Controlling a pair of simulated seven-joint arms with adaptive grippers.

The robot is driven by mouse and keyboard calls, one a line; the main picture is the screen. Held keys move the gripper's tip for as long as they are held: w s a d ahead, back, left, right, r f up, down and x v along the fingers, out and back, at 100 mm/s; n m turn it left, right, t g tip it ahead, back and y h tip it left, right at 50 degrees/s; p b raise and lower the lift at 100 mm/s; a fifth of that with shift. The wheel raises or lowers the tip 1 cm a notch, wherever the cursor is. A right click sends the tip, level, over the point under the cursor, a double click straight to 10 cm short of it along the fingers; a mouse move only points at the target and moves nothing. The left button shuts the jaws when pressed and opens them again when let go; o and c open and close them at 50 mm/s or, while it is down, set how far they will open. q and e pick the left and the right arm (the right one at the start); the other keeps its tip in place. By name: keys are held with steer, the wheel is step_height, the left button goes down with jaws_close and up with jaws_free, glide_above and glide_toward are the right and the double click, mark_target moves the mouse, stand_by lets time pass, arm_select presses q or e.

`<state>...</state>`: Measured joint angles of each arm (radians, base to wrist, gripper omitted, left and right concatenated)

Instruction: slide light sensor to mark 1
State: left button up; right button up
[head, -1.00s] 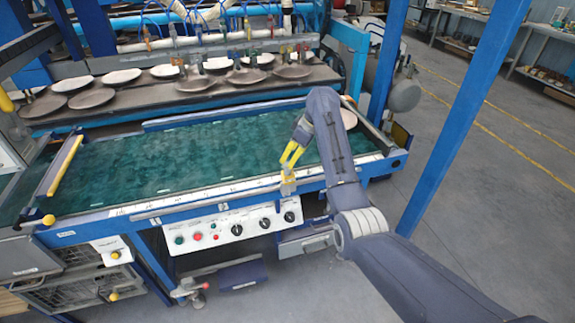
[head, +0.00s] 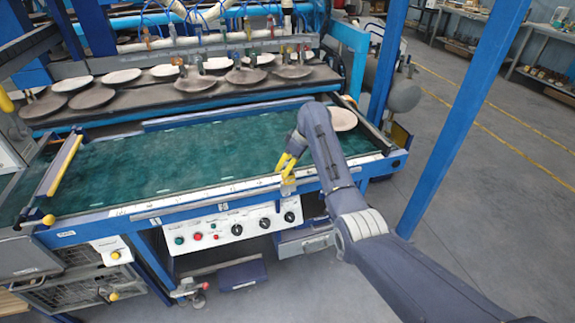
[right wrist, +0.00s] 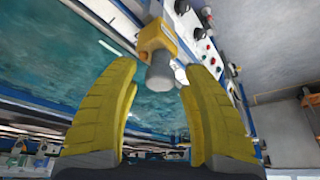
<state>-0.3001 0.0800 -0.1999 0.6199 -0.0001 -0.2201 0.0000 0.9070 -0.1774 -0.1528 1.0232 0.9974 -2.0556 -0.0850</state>
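The light sensor (head: 288,187) is a small yellow-and-grey block on the front rail (head: 215,197) of the green-topped dryer, toward the rail's right part. In the right wrist view it appears as a yellow bracket with a grey cylinder (right wrist: 160,75). My right gripper (head: 286,166) has yellow fingers pointing down at the sensor from just above. In the wrist view, its fingers (right wrist: 160,85) are spread apart, with the sensor between and beyond their tips; contact cannot be told. Small marks show along the rail, too small to read. My left gripper is not in view.
A control panel (head: 235,228) with knobs and buttons is below the rail. The green belt (head: 180,165) is empty except for one plate (head: 342,119) at its right end. Several plates sit on the rack behind. A yellow-handled bar (head: 65,165) crosses the belt's left end.

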jaws_close()
stand_by(0.5)
